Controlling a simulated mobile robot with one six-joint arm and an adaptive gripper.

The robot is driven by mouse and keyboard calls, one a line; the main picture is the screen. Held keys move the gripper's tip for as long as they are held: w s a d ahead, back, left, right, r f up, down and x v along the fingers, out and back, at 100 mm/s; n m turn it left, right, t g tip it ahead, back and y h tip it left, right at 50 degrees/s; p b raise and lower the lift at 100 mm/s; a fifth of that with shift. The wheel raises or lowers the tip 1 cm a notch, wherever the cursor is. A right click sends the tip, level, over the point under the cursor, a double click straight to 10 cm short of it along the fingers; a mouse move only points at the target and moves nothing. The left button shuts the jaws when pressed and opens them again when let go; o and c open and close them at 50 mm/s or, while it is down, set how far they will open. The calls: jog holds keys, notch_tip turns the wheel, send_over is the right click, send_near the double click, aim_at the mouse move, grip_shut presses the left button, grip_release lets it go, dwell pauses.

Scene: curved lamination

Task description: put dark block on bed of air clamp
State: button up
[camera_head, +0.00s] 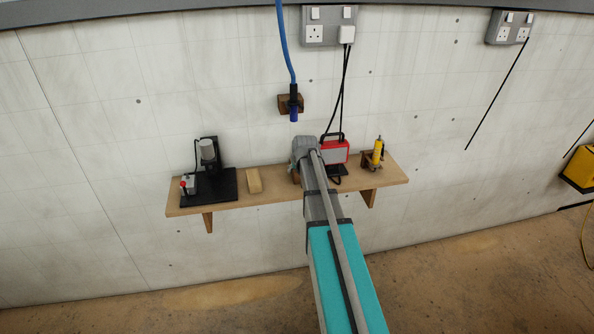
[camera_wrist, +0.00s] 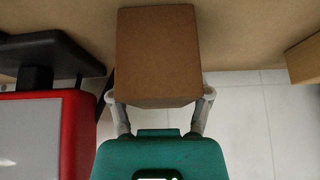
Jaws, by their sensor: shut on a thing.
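The dark block (camera_wrist: 158,52), a brown box shape, is held between the two fingers of my gripper (camera_wrist: 159,96) in the wrist view. Whether it touches the shelf is not clear. In the head view my arm hides most of the gripper and block. The air clamp (camera_head: 208,150) stands at the left end of the shelf, with a grey cylinder on a black post. Its bed (camera_head: 215,190) is a flat black plate, with no block seen on it. A small grey valve with a red button (camera_head: 187,184) sits at its left.
The wooden shelf (camera_head: 390,180) runs along the wall. A pale wooden block (camera_head: 254,180) lies between clamp and gripper. A red work lamp (camera_head: 335,151) stands close by, right of the gripper. A yellow bottle (camera_head: 378,152) is further right. A blue hose (camera_head: 286,45) hangs above.

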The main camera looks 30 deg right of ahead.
jog(key=o, duration=1.3)
jog(key=shift+f, duration=0.1)
jog(key=p+v, duration=0.3)
jog(key=shift+r, duration=0.2)
jog(key=p+v, duration=0.7)
jog(key=v, duration=0.2)
jog(key=shift+p, duration=0.3)
jog(key=shift+a, duration=0.1)
jog(key=s+a+f+n+g, duration=0.1)
jog(key=s+a+g, duration=0.2)
jog(key=s+a, duration=0.6)
jog(key=s+a+f+n+g+y, duration=0.1)
jog(key=s+a+n+g, duration=0.1)
jog(key=s+a, duration=0.8)
jog(key=a+g, duration=0.1)
jog(key=a, duration=0.5)
jog(key=shift+a+f, duration=0.3)
jog(key=shift+f, duration=0.1)
